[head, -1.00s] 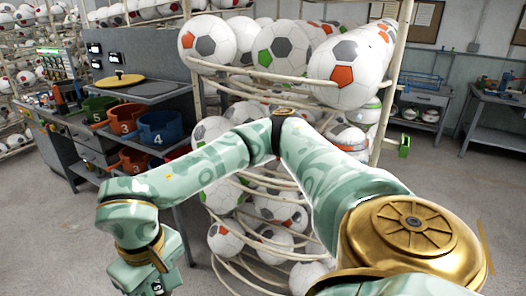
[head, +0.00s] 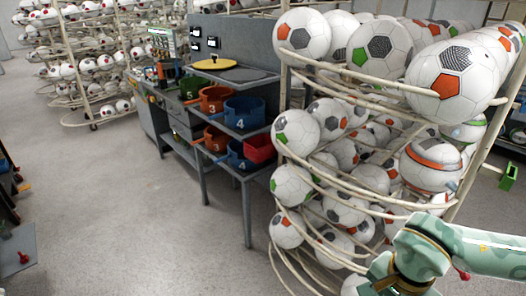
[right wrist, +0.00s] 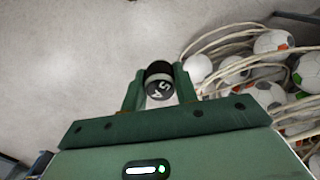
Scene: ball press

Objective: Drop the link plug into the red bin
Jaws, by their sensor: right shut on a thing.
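The link plug (right wrist: 160,86) is a short dark cylinder with a pale band and white markings on its end. In the right wrist view it sits between the two green fingers of my right gripper (right wrist: 159,90), which is shut on it above the grey floor. The red bin (head: 259,148) stands on the lower shelf of the grey bench in the head view, at its right end, partly beside a blue bin. My right arm shows at the lower right of the head view, but its gripper is not seen there. My left gripper is in neither view.
Blue bins (head: 244,113) and orange bins (head: 213,98) share the bench (head: 205,167) with a green bin (head: 192,87). A tall rack of soccer balls (head: 380,130) stands right of the bench. Open floor (head: 150,220) lies in front and left.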

